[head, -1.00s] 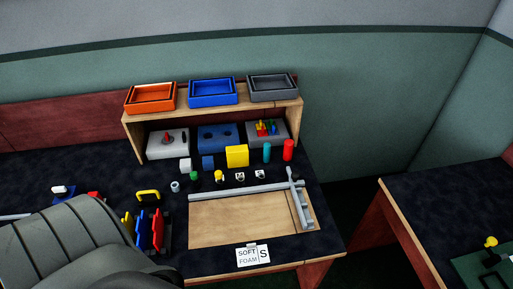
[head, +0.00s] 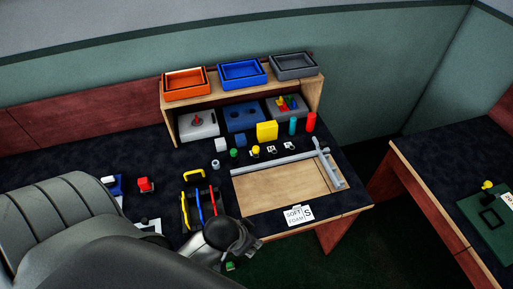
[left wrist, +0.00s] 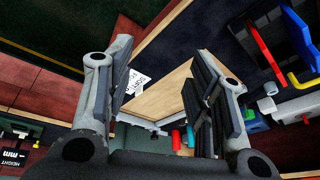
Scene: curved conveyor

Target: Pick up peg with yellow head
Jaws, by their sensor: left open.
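A small peg-like piece with a yellow head (head: 256,150) stands on the dark table behind the wooden board, beside a similar green-headed one (head: 234,153). It is too small to make out its shaft. Another small yellow-topped piece (head: 487,185) is on the right-hand table. My left gripper (head: 250,244) is at the table's front edge, left of the white sign and well apart from the yellow-headed pieces. In the left wrist view my left gripper (left wrist: 165,60) has its fingers wide apart, with nothing between them. My right gripper is not in view.
A wooden board (head: 280,190) with grey rails lies near the white sign (head: 298,215). Coloured handled tools (head: 200,205) stand in a rack left of it. A shelf (head: 240,90) carries orange, blue and grey trays. A gap separates the two tables.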

